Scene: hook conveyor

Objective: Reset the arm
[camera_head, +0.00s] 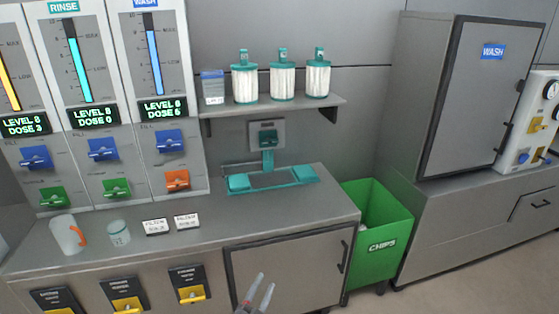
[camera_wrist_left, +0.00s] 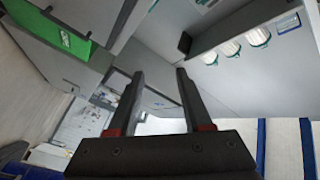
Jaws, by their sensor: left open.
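My left gripper (camera_head: 262,294) shows at the bottom middle of the head view, in front of the grey counter's cabinet door. Its two fingers are apart with nothing between them. In the left wrist view the gripper (camera_wrist_left: 158,88) is also open and empty, with its dark fingers standing apart. The left arm itself is mostly below the head view's edge. My right gripper is in neither view.
A grey counter (camera_head: 290,213) carries a mug (camera_head: 66,236), a cup (camera_head: 119,233), two label cards and a teal fixture (camera_head: 272,180). A shelf (camera_head: 270,107) holds three filter canisters. A green chips bin (camera_head: 388,226) stands right of the counter, beside a wash cabinet (camera_head: 478,105).

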